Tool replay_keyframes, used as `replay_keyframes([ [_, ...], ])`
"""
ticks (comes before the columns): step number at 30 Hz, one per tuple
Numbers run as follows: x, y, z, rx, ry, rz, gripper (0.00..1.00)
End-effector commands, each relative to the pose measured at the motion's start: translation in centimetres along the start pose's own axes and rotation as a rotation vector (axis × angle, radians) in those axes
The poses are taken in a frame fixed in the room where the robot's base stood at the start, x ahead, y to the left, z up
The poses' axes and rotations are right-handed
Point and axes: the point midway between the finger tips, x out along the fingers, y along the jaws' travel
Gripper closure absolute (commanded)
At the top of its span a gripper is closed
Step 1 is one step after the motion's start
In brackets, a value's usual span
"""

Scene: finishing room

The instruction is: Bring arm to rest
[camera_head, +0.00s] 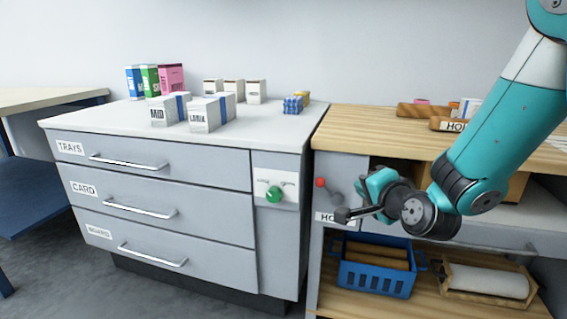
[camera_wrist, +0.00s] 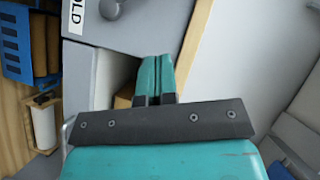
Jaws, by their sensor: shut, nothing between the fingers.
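My teal arm reaches in from the upper right in the head view, in front of the wooden-topped bench. My gripper (camera_head: 374,184) is raised near the bench's front, just right of a red-knobbed lever (camera_head: 320,183). The head view partly hides its fingers. In the wrist view the two teal fingers (camera_wrist: 157,65) lie together with nothing between them. They point toward a grey surface and a dark gap. I cannot tell from these views whether the gripper touches anything.
The wooden benchtop (camera_head: 370,128) holds wooden blocks. Below are a blue crate (camera_head: 375,277) and a paper roll (camera_head: 487,281). Left is a grey drawer cabinet (camera_head: 150,194) with shut drawers, a green knob (camera_head: 274,195) and several boxes on top. Floor shows at the lower left.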

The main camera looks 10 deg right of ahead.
Motion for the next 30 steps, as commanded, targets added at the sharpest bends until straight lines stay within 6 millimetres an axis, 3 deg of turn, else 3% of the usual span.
replay_keyframes([
  [4, -0.4, -0.7, 1.6, -0.052, -0.073, 0.022, 1.00],
  [8, -2.1, -2.0, 6.0, -0.209, -0.280, 0.082, 1.00],
  [12, -6.7, -3.3, 11.6, -0.473, -0.594, 0.134, 1.00],
  [17, -13.5, -3.5, 15.6, -0.777, -0.933, 0.150, 1.00],
  [22, -19.9, -3.1, 16.9, -1.035, -1.208, 0.138, 1.00],
  [28, -26.3, -2.6, 16.3, -1.288, -1.475, 0.108, 1.00],
  [30, -26.5, -5.3, 15.3, -1.271, -1.464, 0.115, 1.00],
])
